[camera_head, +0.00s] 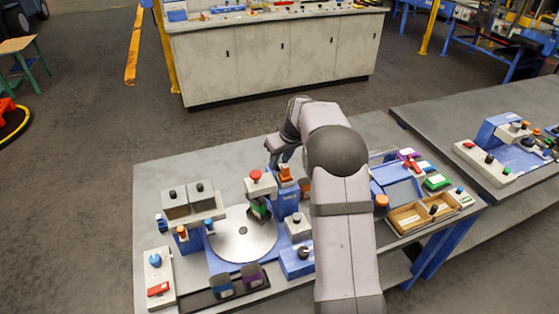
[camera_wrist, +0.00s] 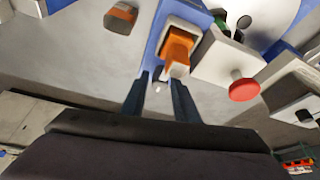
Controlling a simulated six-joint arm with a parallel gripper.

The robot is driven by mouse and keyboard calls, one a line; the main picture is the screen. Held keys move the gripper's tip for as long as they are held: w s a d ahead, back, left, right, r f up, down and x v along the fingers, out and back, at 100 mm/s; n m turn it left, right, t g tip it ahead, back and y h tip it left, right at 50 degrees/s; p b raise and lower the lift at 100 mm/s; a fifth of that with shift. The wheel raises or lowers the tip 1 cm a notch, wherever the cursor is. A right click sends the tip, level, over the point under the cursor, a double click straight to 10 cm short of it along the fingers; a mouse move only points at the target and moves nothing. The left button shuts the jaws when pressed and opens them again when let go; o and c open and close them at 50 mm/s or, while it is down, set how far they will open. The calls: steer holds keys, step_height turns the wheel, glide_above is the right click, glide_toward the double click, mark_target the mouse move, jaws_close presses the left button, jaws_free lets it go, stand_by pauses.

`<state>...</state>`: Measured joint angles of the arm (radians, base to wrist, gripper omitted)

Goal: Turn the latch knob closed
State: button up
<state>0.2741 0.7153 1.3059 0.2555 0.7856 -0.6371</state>
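My gripper (camera_wrist: 158,82) is in the wrist view with its two dark fingers apart and nothing held between them. The fingertips are close to an orange knob (camera_wrist: 178,50) set in a blue housing (camera_wrist: 160,28); I cannot tell whether they touch. The orange knob also shows in the head view (camera_head: 285,172), just below my gripper (camera_head: 278,157). I cannot tell for certain that this is the latch knob, nor read its turn position. A red round knob (camera_wrist: 243,88) on a pale block is right of the fingers. In the head view, my arm hides part of the bench.
A round metal plate (camera_head: 236,236) lies left of my arm on the grey bench (camera_head: 165,190). A red-topped knob (camera_head: 255,175) stands behind it. Brown trays (camera_head: 408,217) and coloured blocks are at the right. An orange-and-black piece (camera_wrist: 121,17) is left of the blue housing.

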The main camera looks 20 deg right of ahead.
steer(key=b+v, duration=0.2)
steer(key=v, duration=0.5)
steer(key=shift+r, duration=0.15)
steer(key=shift+s, duration=0.1)
stand_by(0.3)
steer(key=shift+s+a+r+m, duration=0.15)
steer(key=shift+s+a+m, duration=0.05)
steer(key=shift+s+m, duration=0.1)
steer(key=s+m+p, duration=0.1)
steer(key=s+a+m+g+p, duration=0.1)
steer(key=shift+s+a+r+y, duration=0.25)
steer(key=shift+s+r+y, duration=0.1)
steer(key=shift+y, duration=0.05)
steer(key=s+a+f+g+h+b, duration=0.1)
steer(key=s+a+f, duration=0.25)
steer(key=s, duration=0.65)
steer(key=s+a+f+g+b, duration=0.1)
steer(key=s+a+f, duration=0.3)
steer(key=s, duration=0.6)
steer(key=s+a+f+g+h, duration=0.1)
steer(key=s+a+f, duration=0.3)
steer(key=s, duration=0.6)
step_height(320, 180, up, 13)
steer(key=d+p, duration=0.1)
steer(key=p, duration=1.3)
